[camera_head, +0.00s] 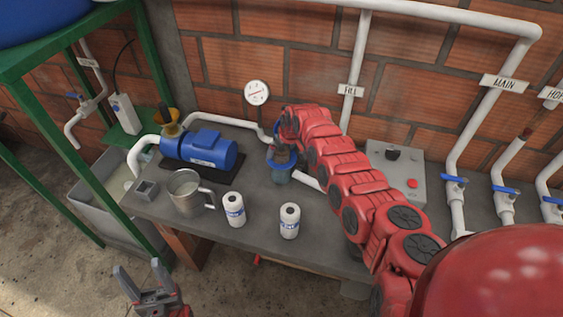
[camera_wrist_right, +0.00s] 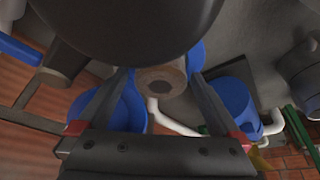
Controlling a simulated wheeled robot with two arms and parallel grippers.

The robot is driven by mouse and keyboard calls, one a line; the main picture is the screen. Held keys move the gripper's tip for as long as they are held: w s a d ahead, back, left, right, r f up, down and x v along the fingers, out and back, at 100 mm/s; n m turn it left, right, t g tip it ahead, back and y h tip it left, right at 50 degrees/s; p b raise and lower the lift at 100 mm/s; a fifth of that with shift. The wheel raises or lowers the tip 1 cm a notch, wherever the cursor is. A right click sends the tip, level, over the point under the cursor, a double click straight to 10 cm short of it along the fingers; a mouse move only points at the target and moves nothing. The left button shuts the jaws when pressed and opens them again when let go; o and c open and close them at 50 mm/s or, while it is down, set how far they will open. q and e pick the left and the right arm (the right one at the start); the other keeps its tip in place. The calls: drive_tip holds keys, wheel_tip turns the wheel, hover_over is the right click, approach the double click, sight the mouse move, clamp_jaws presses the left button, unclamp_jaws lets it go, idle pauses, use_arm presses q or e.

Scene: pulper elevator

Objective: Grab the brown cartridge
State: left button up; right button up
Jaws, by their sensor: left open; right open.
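The brown cartridge (camera_wrist_right: 160,80) shows end-on in the right wrist view, as a dull brown cylinder with a dark hole in its end. My right gripper (camera_wrist_right: 160,90) is open, with one finger on each side of it; I cannot tell whether they touch it. In the head view the right arm reaches over the table to the blue filter housing (camera_head: 279,174), where the cartridge is mostly hidden. My left gripper (camera_head: 139,267) is open and empty, low at the front left, off the table.
Two white cartridges (camera_head: 234,210) (camera_head: 290,221) stand on the grey table (camera_head: 262,239). A metal jug (camera_head: 186,196) and blue pump (camera_head: 205,150) are at left. A control box (camera_head: 397,170) is behind my right arm. White pipes (camera_head: 455,205) with blue valves line the right wall.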

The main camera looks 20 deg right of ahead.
clamp_jaws()
idle(0.6)
